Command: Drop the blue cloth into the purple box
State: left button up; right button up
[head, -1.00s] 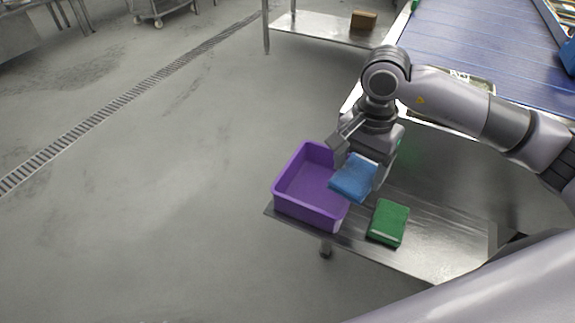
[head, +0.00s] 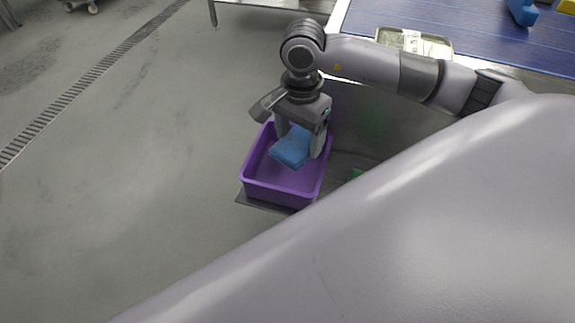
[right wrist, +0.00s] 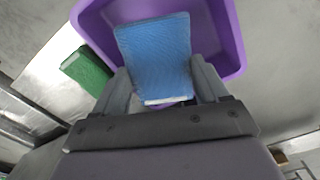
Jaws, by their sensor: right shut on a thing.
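The blue cloth (head: 291,148) is held in my right gripper (head: 299,145), which is shut on it, over the purple box (head: 281,196). In the right wrist view the blue cloth (right wrist: 155,55) lies between the two fingers, with the purple box (right wrist: 236,45) around and behind it. The cloth appears within the box's outline; its exact height above the box floor is hard to tell. My left gripper is not in view.
A green cloth (right wrist: 86,71) lies beside the box on the metal shelf (right wrist: 45,85); in the head view my own arm mostly hides it. A blue conveyor (head: 470,40) with a metal tray (head: 440,46) is at the upper right. Open floor lies left.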

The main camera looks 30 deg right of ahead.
jog(key=shift+f, duration=0.65)
jog(key=o, duration=1)
jog(key=shift+c, duration=0.2)
jog(key=shift+r, duration=3.65)
